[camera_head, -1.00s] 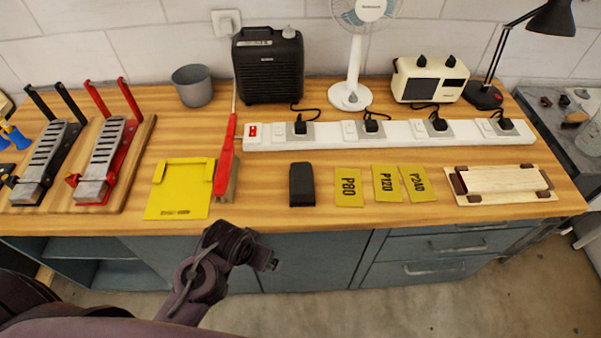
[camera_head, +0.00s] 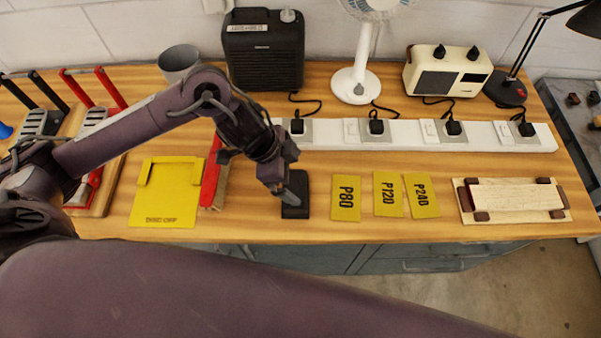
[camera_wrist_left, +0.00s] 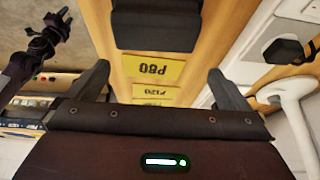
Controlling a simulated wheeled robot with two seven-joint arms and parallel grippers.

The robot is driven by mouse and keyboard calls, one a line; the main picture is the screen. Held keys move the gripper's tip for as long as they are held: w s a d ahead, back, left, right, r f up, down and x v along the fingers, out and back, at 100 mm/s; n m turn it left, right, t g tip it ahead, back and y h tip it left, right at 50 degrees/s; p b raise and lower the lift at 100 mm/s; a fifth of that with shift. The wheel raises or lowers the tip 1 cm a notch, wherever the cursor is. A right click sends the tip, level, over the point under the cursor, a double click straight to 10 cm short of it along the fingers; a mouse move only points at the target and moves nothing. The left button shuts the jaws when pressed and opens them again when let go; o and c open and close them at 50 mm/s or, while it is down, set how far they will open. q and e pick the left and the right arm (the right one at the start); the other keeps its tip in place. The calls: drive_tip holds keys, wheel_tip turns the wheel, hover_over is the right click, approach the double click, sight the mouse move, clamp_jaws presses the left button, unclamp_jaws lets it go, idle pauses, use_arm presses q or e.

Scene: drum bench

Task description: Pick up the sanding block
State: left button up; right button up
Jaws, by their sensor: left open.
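The black sanding block (camera_head: 296,208) lies on the wooden bench, between the brush and the P80 sheet. In the left wrist view, the dark block (camera_wrist_left: 155,28) shows at the top, ahead of and between the two spread fingers (camera_wrist_left: 160,88). Nothing is between the fingers. A dark arm of mine with its end (camera_wrist_left: 62,22) shows at the upper left of that view; its jaws are too small to tell.
A yellow tray (camera_head: 150,207) and a red-handled brush (camera_head: 212,175) lie left of the block. Yellow sheets P80 (camera_head: 346,211), P120 (camera_head: 388,207) and P240 (camera_head: 421,208) lie right. A white power strip (camera_head: 340,146) runs behind. A wooden piece (camera_head: 515,196) lies further right.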

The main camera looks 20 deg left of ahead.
sight(294, 188)
use_arm(q)
drive_tip(key=shift+s+a, duration=0.1)
drive_tip(key=shift+a, duration=0.6)
drive_tip(key=shift+s+f+y, duration=0.2)
drive_tip(key=shift+f+y, duration=0.1)
drive_tip(key=shift+s+d+f+p, duration=0.1)
drive_tip(key=shift+d+f+p, duration=0.15)
drive_tip(key=shift+f, duration=0.35)
drive_tip(key=shift+s+d+f+p, duration=0.1)
drive_tip(key=shift+d+f+p, duration=0.15)
drive_tip(key=shift+f, duration=0.35)
drive_tip(key=x, duration=0.2)
drive_tip(key=p+x, duration=0.1)
drive_tip(key=shift+a+f, duration=0.15)
drive_tip(key=shift+f, duration=0.25)
drive_tip(key=shift+w+f, duration=0.1)
drive_tip(key=shift+f, duration=0.2)
drive_tip(key=c, duration=0.8)
use_arm(e)
drive_tip(key=shift+s+a+r, duration=0.1)
drive_tip(key=shift+s+r, duration=0.15)
drive_tip(key=shift+r, duration=0.25)
drive_tip(key=shift+s+r, duration=0.25)
drive_tip(key=shift+r, duration=0.2)
